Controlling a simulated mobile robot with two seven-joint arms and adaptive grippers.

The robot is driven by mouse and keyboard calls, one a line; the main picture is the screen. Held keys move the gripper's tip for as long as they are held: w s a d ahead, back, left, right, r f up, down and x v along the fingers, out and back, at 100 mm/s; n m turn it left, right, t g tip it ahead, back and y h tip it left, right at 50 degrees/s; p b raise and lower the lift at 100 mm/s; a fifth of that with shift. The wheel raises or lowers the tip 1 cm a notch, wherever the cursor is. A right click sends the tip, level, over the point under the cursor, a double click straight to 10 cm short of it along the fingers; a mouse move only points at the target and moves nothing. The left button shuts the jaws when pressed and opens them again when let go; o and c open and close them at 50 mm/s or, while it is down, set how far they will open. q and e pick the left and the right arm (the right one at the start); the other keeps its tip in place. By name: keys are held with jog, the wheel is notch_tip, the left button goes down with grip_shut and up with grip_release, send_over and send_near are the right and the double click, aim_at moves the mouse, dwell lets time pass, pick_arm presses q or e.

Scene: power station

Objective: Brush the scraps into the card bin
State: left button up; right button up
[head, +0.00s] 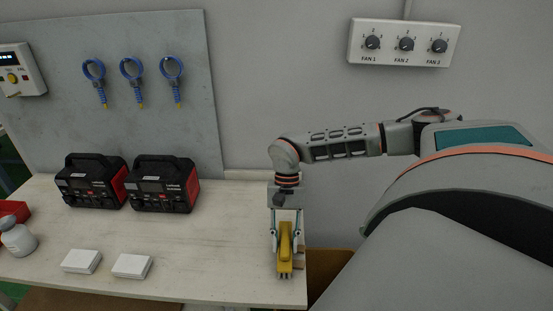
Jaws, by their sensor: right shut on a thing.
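My right gripper (286,222) is shut on a yellow brush (285,243). The brush points down, and its lower end is at or just above the tabletop near the right edge; I cannot tell if it touches. Small brownish bits (300,266), perhaps scraps, show just right of the brush at the table edge; they are too small to make out clearly. A brown card bin (322,262) shows in part beyond the table's right edge, below the tabletop, partly hidden by my own body. My left gripper is not in view.
The pale table (200,250) holds two black and red power units (165,184), two white boxes (131,266), a white bottle (17,238) and a red container (14,211). Its middle is clear. Blue coiled tools (131,80) and a fan panel (405,43) hang behind.

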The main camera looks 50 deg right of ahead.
jog(key=s+d+p, duration=0.1)
jog(key=s+d, duration=0.3)
jog(key=s, duration=0.1)
jog(key=shift+s+d+p, duration=0.25)
jog(key=shift+d+p, duration=0.05)
jog(key=shift+p, duration=0.05)
dwell(0.3)
dwell(0.5)
notch_tip(320, 180, up, 7)
jog(key=p, duration=0.4)
dwell(0.5)
dwell(0.6)
